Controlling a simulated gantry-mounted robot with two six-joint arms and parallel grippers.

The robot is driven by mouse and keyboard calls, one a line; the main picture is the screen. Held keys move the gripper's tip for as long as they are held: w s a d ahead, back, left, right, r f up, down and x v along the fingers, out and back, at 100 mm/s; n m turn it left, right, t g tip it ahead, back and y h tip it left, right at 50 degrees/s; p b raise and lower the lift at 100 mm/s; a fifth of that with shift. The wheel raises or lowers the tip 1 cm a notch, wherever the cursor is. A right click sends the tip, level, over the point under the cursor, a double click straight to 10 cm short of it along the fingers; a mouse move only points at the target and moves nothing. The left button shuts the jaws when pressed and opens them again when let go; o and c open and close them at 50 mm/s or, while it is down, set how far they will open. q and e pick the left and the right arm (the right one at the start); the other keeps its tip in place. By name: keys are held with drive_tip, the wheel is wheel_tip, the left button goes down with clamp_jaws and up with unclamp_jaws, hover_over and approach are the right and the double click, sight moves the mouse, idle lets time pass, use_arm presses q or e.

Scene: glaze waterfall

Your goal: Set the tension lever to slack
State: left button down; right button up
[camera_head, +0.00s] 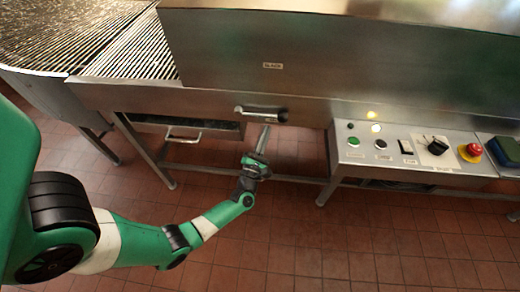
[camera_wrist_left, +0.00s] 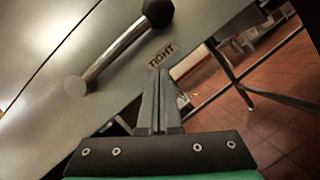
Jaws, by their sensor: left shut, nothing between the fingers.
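The tension lever (camera_head: 261,113) is a bright metal bar on the machine's front panel, lying nearly level in the head view. In the left wrist view the lever (camera_wrist_left: 112,54) runs from a grey round end to a black ball knob (camera_wrist_left: 158,12). A "SLACK" label (camera_head: 272,65) sits above the lever in the head view. A "TIGHT" label (camera_wrist_left: 162,55) shows beside the bar in the wrist view. My left gripper (camera_head: 264,132) is shut and empty, just below the lever; its fingers (camera_wrist_left: 160,85) point toward the TIGHT label. My right gripper is out of view.
A control box (camera_head: 405,150) with buttons, a dial and a red emergency stop (camera_head: 470,152) stands to the right. A slatted conveyor (camera_head: 75,35) lies upper left. Tiled floor is open below.

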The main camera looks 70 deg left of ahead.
use_arm(q)
drive_tip(key=w+r, duration=0.1)
drive_tip(key=w+d+r+p, duration=0.1)
drive_tip(key=r, duration=0.1)
drive_tip(key=shift+w+r+p, duration=0.15)
drive_tip(key=shift+r+p, duration=0.1)
drive_tip(key=shift+p, duration=0.05)
